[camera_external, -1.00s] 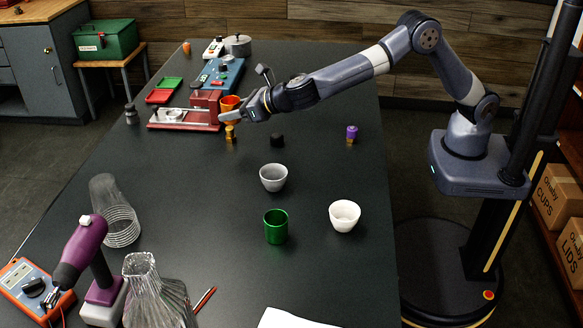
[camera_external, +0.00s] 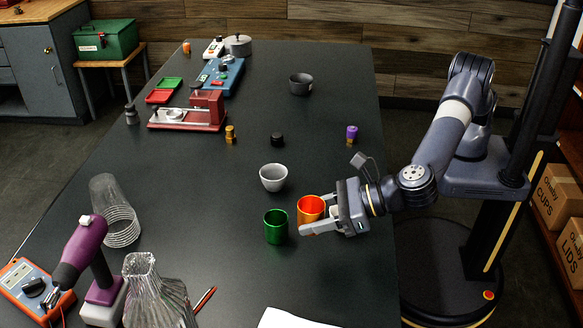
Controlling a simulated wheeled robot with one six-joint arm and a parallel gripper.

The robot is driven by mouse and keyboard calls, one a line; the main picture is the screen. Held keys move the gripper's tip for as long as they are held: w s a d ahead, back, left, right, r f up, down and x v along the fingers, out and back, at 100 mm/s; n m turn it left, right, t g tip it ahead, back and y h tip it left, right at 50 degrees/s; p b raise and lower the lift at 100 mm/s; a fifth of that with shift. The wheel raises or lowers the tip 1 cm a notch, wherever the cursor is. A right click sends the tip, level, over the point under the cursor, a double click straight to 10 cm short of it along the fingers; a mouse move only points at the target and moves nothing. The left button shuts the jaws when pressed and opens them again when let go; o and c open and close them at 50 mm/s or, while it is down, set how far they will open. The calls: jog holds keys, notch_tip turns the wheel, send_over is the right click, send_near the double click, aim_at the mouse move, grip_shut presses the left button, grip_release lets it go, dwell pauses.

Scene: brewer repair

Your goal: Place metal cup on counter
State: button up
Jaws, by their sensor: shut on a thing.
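An orange metal cup (camera_external: 310,209) is upright beside the green metal cup (camera_external: 276,227), just to its right. My gripper (camera_external: 318,213) reaches in from the right and is shut on the orange cup. The view does not show clearly whether the cup's base touches the black counter (camera_external: 225,245). The white cup is mostly or wholly hidden behind my gripper.
A grey cup (camera_external: 273,177) stands just behind the green cup. A dark cup (camera_external: 300,84) stands at the far right of the counter. A purple-topped piece (camera_external: 351,134) and a black knob (camera_external: 277,140) stand mid-counter. Glass vessels (camera_external: 150,290) occupy the front left.

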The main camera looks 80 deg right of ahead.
aim_at(312, 260)
notch_tip(312, 260, down, 10)
jog(key=shift+r+p, duration=0.1)
jog(key=shift+p, duration=0.75)
jog(key=shift+f+b, duration=0.35)
jog(key=o, duration=1)
jog(key=shift+r, duration=0.1)
jog(key=shift+r, duration=0.15)
jog(key=b+v, duration=0.2)
jog(key=v, duration=1)
jog(key=shift+r, duration=0.1)
